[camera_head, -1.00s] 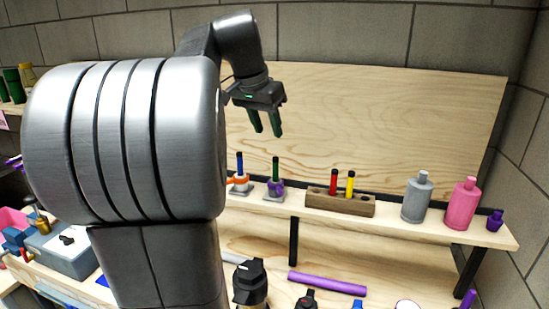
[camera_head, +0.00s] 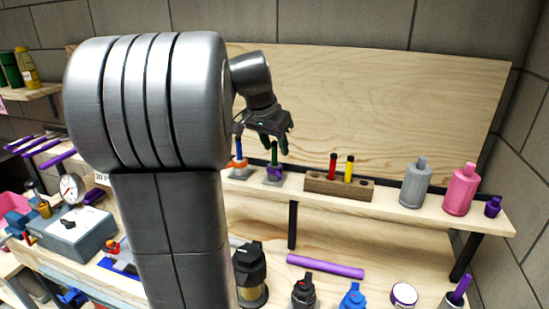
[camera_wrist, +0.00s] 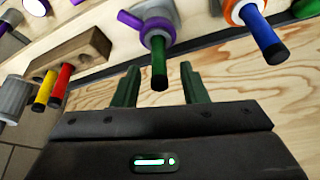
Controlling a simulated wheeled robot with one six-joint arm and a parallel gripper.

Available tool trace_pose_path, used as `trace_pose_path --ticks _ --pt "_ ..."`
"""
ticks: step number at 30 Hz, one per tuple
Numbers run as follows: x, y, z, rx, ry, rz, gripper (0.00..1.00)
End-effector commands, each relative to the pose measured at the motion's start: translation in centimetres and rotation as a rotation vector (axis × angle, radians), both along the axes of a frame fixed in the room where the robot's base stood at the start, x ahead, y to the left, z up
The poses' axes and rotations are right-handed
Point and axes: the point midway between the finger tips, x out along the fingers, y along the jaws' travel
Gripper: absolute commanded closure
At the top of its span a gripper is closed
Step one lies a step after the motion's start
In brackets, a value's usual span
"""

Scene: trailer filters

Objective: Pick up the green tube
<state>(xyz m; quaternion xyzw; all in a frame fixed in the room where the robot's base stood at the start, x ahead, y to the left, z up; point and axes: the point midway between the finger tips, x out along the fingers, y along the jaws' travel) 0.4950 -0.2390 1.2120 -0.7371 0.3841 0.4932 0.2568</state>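The green tube (camera_head: 275,153) stands upright in a purple holder (camera_head: 274,173) on the shelf, its black cap on top. In the wrist view the green tube (camera_wrist: 159,62) points down between the two fingers, with the purple holder (camera_wrist: 157,32) beyond it. My gripper (camera_head: 276,143) is open just above the tube, its green fingers apart. In the wrist view my gripper (camera_wrist: 159,88) has a gap on both sides of the tube, and no finger visibly touches it.
A blue tube (camera_head: 238,148) in an orange holder stands just left. A wooden block (camera_head: 338,189) with red and yellow tubes stands to the right, then grey (camera_head: 416,184) and pink (camera_head: 461,190) bottles. A wooden back panel (camera_head: 400,100) rises behind the shelf.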

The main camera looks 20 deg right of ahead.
Motion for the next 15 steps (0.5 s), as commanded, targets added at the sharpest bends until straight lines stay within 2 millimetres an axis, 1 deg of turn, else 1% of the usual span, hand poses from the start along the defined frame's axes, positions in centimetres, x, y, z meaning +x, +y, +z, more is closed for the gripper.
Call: trace_pose_path --ticks 1,4,11,14,15 --pt "0.14 -0.29 -0.57 0.001 0.001 -0.001 0.61" --pt "0.3 -0.53 -1.31 0.0 0.0 -0.001 0.61" --pt "0.35 -0.57 -1.43 -0.001 -0.001 -0.001 0.61" --pt "0.35 -0.56 -1.42 -0.001 -0.001 -0.001 0.78" --pt "0.35 -0.56 -1.42 -0.001 -0.001 -0.001 0.86"
